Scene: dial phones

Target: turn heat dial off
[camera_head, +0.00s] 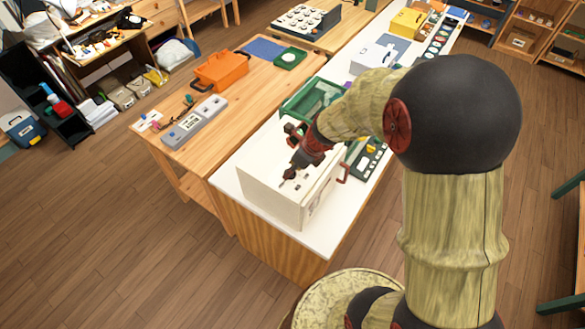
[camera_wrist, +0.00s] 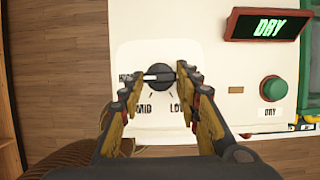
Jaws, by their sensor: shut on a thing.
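The heat dial (camera_wrist: 158,76) is a dark round knob with a white pointer line on the front of a white box, seen in the wrist view. The line lies about level, with its end toward the left label, which is partly hidden and starts with "H". "MID" and "LO" labels stand below the dial, partly covered by my fingers. My gripper (camera_wrist: 156,76) is shut on the dial, one finger on each side. In the head view, my gripper (camera_head: 289,174) is at the white box (camera_head: 262,196), and the dial is too small to make out.
In the wrist view, a red-framed display (camera_wrist: 268,25) reads "DRY" in green, above a green button (camera_wrist: 273,88) labelled "DRY". In the head view, an orange toolbox (camera_head: 221,72) and a grey power strip (camera_head: 195,122) sit on the wooden table. A green tray (camera_head: 310,97) stands behind the box.

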